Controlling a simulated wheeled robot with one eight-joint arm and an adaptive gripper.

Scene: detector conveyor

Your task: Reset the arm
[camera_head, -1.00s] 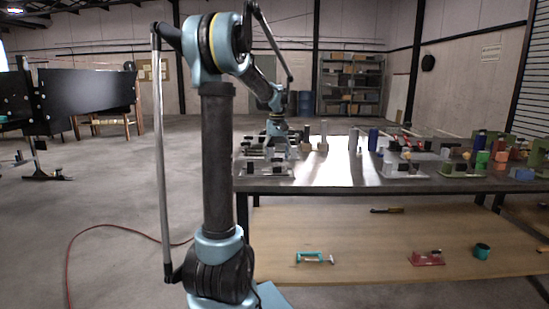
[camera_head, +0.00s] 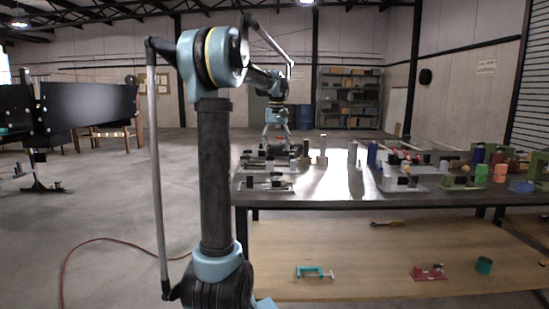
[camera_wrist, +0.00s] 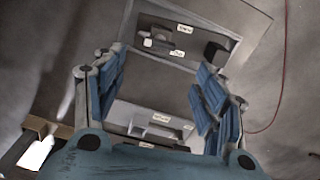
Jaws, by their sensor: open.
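My gripper (camera_head: 277,142) hangs at the end of my blue and black arm, above the left end of the dark workbench (camera_head: 330,198). In the wrist view my gripper (camera_wrist: 158,92) is open, with its blue-padded fingers spread apart and nothing held between them. Below it are a grey plate (camera_wrist: 205,38) with small blocks and white labels, and a labelled grey fixture (camera_wrist: 135,115) between the fingers. In the head view, a light fixture plate (camera_head: 265,187) with dark parts lies at the bench's left front corner.
The bench's right side holds several fixtures, a blue cylinder (camera_head: 372,153) and a green cylinder (camera_head: 481,173). A wooden lower shelf (camera_head: 365,265) bears a teal clamp (camera_head: 313,271), a red fixture (camera_head: 429,272) and a teal cup (camera_head: 484,265). A red hose (camera_head: 100,241) lies on the floor.

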